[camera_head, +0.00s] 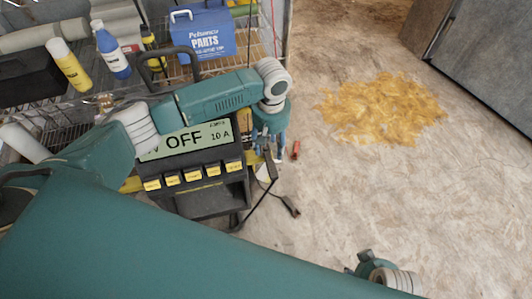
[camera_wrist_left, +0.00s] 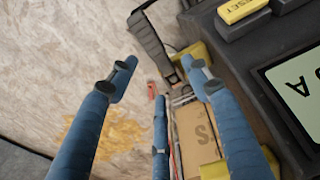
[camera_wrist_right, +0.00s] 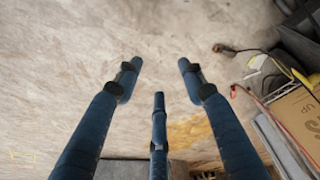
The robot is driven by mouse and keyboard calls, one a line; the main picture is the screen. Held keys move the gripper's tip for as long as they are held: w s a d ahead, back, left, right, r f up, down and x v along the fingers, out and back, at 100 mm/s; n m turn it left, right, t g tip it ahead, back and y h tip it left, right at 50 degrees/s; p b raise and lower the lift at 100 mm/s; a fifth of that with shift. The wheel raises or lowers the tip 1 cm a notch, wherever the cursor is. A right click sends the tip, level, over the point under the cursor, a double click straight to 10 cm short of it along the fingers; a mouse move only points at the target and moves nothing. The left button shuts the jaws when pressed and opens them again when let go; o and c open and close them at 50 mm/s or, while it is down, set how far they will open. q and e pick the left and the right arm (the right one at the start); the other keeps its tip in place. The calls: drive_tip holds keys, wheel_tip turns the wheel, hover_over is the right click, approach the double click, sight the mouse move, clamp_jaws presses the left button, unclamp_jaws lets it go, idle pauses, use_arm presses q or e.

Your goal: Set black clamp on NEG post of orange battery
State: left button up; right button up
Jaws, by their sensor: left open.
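A black clamp (camera_head: 290,207) shows beside the battery charger (camera_head: 200,205), at the end of a dark cable. It seems to be the dark piece also in the right wrist view (camera_wrist_right: 225,48). My right gripper (camera_wrist_right: 157,82) is open and empty over bare floor. I see no orange battery or NEG post.
A small red clamp (camera_head: 296,150) shows right of the left gripper. A wire shelf holds a blue PARTS box (camera_head: 205,35) and bottles. A cardboard box (camera_wrist_left: 195,125) is by the charger. The floor (camera_head: 360,195) at right is clear, with a yellow stain (camera_head: 382,108).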

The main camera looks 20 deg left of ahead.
sight(269, 154)
use_arm(q)
drive_tip(key=f, duration=0.1)
drive_tip(key=f+b, duration=0.1)
drive_tip(key=f, duration=0.1)
drive_tip(key=f+b, duration=0.1)
drive_tip(key=f, duration=0.1)
drive_tip(key=shift+w+a+f, duration=0.15)
drive_tip(key=shift+w+a, duration=0.05)
drive_tip(key=shift+w, duration=0.15)
clamp_jaws()
use_arm(e)
wheel_tip(269, 154, up, 8)
drive_tip(key=shift+s+f, duration=0.15)
drive_tip(key=shift+f, duration=0.1)
